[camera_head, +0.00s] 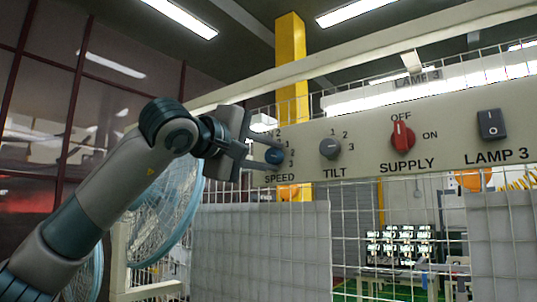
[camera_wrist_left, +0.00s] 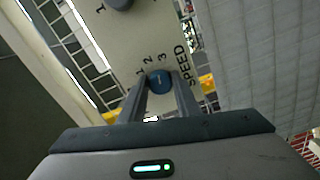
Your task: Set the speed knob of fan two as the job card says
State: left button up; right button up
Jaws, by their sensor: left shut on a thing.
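The blue speed knob (camera_head: 274,156) sits on the beige panel above the word SPEED, with numbers around it. My left gripper (camera_head: 262,150) reaches it from the left and is shut on it. In the left wrist view the knob (camera_wrist_left: 159,81) is between the two fingertips (camera_wrist_left: 159,95), with 1, 2 and 3 printed beside it. Its pointer setting is too small to tell for sure. The grey tilt knob (camera_head: 330,148) is to its right. No job card can be made out. My right gripper is not in view.
Along the panel (camera_head: 360,165) to the right are the red supply knob (camera_head: 403,137), between OFF and ON, and the dark lamp 3 switch (camera_head: 491,124). A round fan cage (camera_head: 165,215) stands behind my left arm. Wire mesh and grey boards (camera_head: 265,250) are below the panel.

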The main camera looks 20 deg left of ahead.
pick_arm(q)
jog(key=shift+f+m, duration=0.15)
jog(key=shift+m, duration=1.35)
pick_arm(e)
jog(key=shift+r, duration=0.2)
pick_arm(q)
jog(key=o, duration=1)
jog(key=shift+b+v, duration=3)
jog(key=shift+v, duration=5.65)
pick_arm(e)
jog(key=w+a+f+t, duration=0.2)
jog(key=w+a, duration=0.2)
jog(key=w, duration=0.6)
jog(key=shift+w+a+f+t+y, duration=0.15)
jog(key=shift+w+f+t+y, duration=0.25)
